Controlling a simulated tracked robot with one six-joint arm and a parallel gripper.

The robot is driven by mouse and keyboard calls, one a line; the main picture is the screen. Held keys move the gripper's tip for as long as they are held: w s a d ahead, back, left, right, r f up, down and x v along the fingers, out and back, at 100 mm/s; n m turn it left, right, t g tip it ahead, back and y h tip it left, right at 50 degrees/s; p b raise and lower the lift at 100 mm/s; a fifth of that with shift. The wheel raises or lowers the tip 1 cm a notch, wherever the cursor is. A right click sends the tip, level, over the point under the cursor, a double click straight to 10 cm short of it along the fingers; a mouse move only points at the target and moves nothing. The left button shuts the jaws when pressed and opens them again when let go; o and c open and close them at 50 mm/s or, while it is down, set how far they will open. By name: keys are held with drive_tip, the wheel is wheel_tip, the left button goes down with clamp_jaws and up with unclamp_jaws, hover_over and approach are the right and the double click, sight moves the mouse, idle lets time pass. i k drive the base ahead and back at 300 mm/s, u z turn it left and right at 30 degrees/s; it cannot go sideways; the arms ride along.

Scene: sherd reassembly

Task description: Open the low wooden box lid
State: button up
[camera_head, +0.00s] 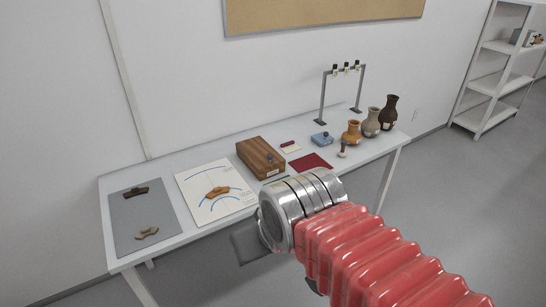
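The low wooden box (253,151) stands near the middle of the white table. It is brown with visible grain, and its lid is shut, with a small dark knob (270,156) near the right side and a pale label on the front. My gripper (244,244) shows only in part at the end of my red-sleeved arm, in front of the table's front edge and apart from the box. A grey plate-like part of it shows; its fingertips and their opening are not clear.
A grey mat (128,216) and a white drawing sheet (193,175), both with sherds, lie left of the box. Right of it are a dark red cloth (311,161), a blue box (321,139), a grey stand (323,97) and several vases (371,123). Shelves (487,84) stand far right.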

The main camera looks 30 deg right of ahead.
sight(262, 157)
drive_tip(key=u, duration=0.05)
drive_tip(key=i, duration=1)
drive_tip(key=z, duration=0.05)
